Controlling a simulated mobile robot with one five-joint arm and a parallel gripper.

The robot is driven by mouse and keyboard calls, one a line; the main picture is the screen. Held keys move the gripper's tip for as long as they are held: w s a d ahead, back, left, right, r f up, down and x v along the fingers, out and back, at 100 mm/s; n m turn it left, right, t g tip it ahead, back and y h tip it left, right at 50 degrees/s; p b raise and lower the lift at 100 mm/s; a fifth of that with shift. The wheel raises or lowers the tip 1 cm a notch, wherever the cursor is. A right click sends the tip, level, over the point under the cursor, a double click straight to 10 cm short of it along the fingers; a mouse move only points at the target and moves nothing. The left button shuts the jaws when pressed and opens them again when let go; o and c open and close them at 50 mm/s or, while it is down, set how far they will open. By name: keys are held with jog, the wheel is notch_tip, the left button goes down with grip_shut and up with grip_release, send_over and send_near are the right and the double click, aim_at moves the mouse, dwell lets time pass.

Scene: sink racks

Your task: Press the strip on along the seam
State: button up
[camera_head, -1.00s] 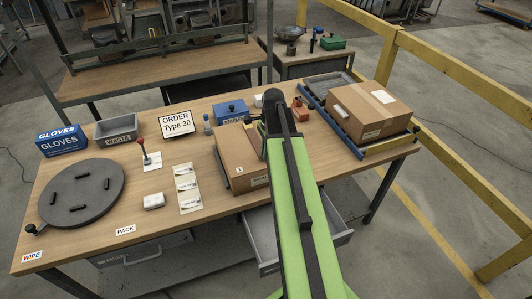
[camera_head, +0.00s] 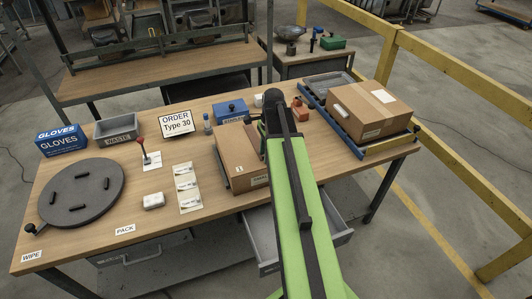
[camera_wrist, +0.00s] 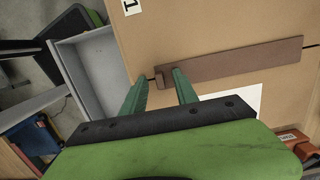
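A brown strip (camera_wrist: 235,61) lies on or just over the top of the cardboard box (camera_wrist: 210,30) in the wrist view, with a small tab at its left end. A thin dark seam line shows left of that tab. My gripper (camera_wrist: 160,72) has two green fingers standing apart, one on each side of the tab. A gap shows by the left finger; the right finger is very near or touching. Whether the strip is fully flat cannot be told.
A second taped box (camera_head: 368,108) sits on a blue-edged rack at the right. An open grey drawer (camera_head: 262,240) juts from the table's front. A label sheet (camera_head: 188,188), white block (camera_head: 153,201) and round turntable (camera_head: 82,195) lie left. A yellow rail (camera_head: 450,95) runs along the right.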

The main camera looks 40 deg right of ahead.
notch_tip(320, 180, up, 17)
jog(key=d+p, duration=0.2)
jog(key=p, duration=1.5)
jog(key=shift+s+r, duration=0.2)
jog(key=shift+s, duration=0.1)
